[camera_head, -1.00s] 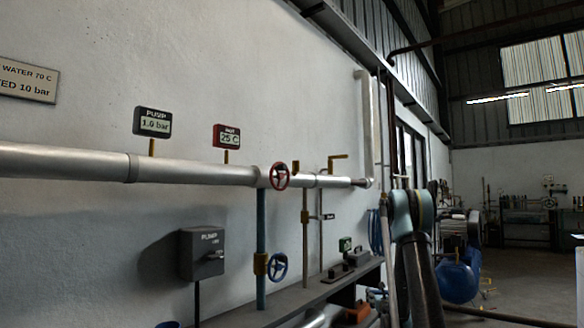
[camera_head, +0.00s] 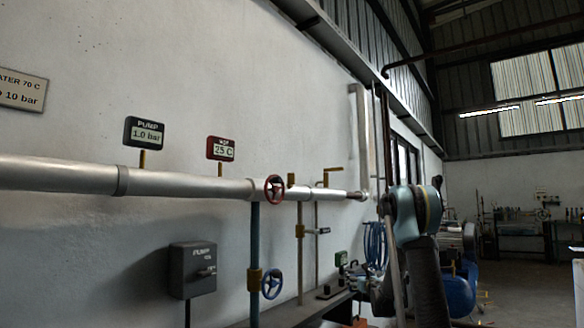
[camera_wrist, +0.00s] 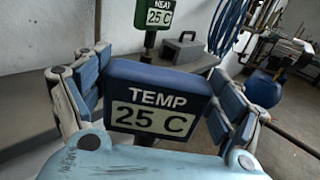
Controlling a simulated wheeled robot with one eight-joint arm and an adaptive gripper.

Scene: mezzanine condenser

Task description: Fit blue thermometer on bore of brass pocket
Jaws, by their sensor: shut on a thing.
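The blue thermometer (camera_wrist: 160,82), a dark blue block with a "TEMP 25 C" display, fills the middle of the wrist view. My gripper (camera_wrist: 163,92) is shut on it, with blue pads at its left and right sides. The thermometer's lower part is hidden by my gripper body. In the head view a short upright brass stub (camera_head: 291,180) stands on the silver pipe, just right of the red handwheel. It may be the brass pocket; its bore cannot be made out. My gripper is low over the bench in the head view, apart from the stub.
The silver pipe (camera_head: 190,186) carries a "PUMP 1.0 bar" gauge (camera_head: 144,132), a red-cased "25 C" gauge (camera_head: 220,148) and a red handwheel (camera_head: 274,188). A blue handwheel (camera_head: 271,284) is below. A green gauge (camera_wrist: 159,14) and a grey case (camera_wrist: 181,50) stand beyond my gripper.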

